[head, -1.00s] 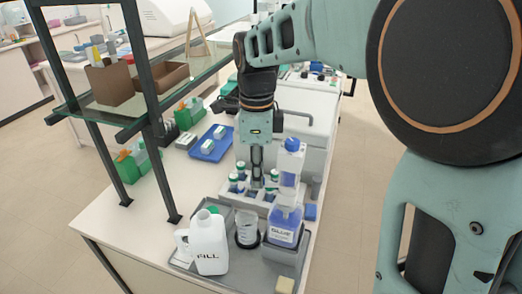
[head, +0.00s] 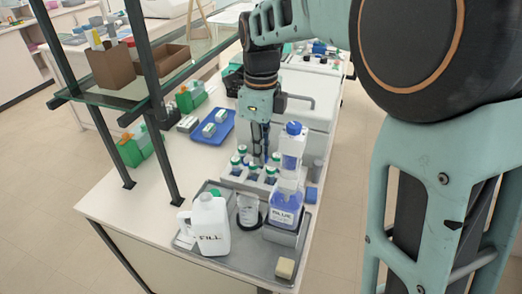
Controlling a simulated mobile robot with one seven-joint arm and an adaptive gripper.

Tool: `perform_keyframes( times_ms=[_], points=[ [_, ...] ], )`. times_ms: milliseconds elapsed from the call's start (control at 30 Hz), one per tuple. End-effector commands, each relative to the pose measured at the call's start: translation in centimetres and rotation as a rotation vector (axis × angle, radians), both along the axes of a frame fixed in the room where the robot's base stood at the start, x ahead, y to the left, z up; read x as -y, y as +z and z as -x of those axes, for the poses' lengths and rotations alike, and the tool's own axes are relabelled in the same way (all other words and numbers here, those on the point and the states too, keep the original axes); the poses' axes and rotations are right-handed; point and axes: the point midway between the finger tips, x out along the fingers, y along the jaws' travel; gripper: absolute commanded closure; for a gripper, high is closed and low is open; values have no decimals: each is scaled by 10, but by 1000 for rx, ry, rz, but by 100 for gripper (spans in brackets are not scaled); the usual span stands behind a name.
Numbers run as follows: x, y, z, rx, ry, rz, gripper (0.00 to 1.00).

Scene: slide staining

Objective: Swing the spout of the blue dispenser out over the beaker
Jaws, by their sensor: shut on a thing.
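The blue dispenser is a bottle of blue liquid (head: 285,208) with a tall clear upper part and a blue cap (head: 293,128). It stands upright on a grey block at the right of the tray. The clear beaker (head: 248,209) stands just left of it on a dark round base. My gripper (head: 263,158) points down, just left of and behind the dispenser's upper part. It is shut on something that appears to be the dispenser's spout. The spout and fingertips are too small and partly hidden to make out clearly.
A white FILL jug (head: 208,226) stands left of the beaker on the grey tray (head: 242,257). A yellow sponge (head: 285,268) lies at the tray's front right. Several green-capped bottles (head: 240,160) stand in a rack behind. A glass shelf (head: 125,103) overhangs the left.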

Motion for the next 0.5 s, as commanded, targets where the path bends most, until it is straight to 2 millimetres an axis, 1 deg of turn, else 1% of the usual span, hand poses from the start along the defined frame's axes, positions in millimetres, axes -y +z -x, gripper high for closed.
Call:
perform_keyframes(
  times_ms=[67,100,233,267,500],
  points=[
    [0,1,0,1,0,-1,100],
    [0,1,0,1,0,-1,86],
    [0,1,0,0,0,-1,71],
    [0,0,0,0,0,-1,70],
    [0,0,0,0,1,0,70]
  ],
)
